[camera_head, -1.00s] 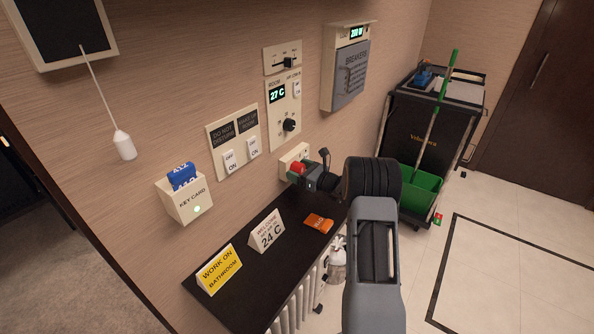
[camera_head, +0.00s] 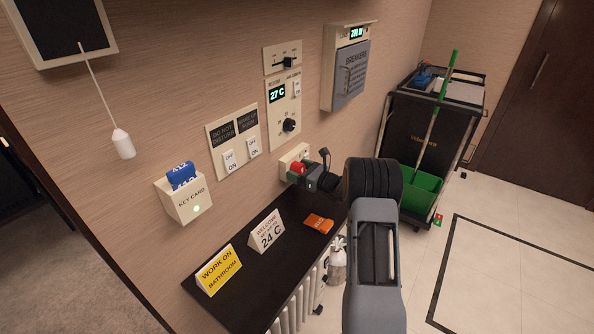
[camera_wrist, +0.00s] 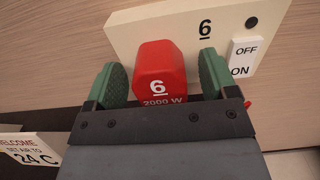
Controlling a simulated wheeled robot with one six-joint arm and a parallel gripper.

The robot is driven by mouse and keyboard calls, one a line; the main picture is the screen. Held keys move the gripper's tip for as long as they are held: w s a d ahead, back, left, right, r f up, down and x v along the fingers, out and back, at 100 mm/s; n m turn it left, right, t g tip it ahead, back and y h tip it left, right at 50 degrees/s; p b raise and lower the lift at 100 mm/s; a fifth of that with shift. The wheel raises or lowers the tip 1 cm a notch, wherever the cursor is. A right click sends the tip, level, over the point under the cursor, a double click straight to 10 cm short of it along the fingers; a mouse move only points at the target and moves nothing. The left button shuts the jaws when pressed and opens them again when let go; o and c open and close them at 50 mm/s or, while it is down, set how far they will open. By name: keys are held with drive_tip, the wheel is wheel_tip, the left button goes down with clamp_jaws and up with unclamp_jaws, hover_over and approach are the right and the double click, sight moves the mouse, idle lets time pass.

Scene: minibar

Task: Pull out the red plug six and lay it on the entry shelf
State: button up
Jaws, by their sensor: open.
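The red plug six (camera_wrist: 160,72), marked "6" and "2000 W", sits in the pale wall socket plate (camera_wrist: 125,27). In the head view the plug (camera_head: 297,168) shows at the plate, partly hidden by my gripper. My gripper (camera_wrist: 163,78) is open, with one green finger on each side of the plug. The dark entry shelf (camera_head: 243,262) runs along the wall below the plate.
On the shelf stand a yellow "Work on bathroom" sign (camera_head: 218,270) and a white "24 C" sign (camera_head: 266,232); an orange card (camera_head: 318,223) lies to their right. The switch (camera_wrist: 243,58) is right of the plug. A cart (camera_head: 425,135) stands beyond my arm.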

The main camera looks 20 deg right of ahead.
sight(302, 172)
drive_tip(key=shift+c, duration=0.2)
idle(0.6)
drive_tip(key=c, duration=1.2)
drive_tip(key=shift+c, duration=0.2)
drive_tip(key=shift+v, duration=2.95)
drive_tip(key=shift+d, duration=0.1)
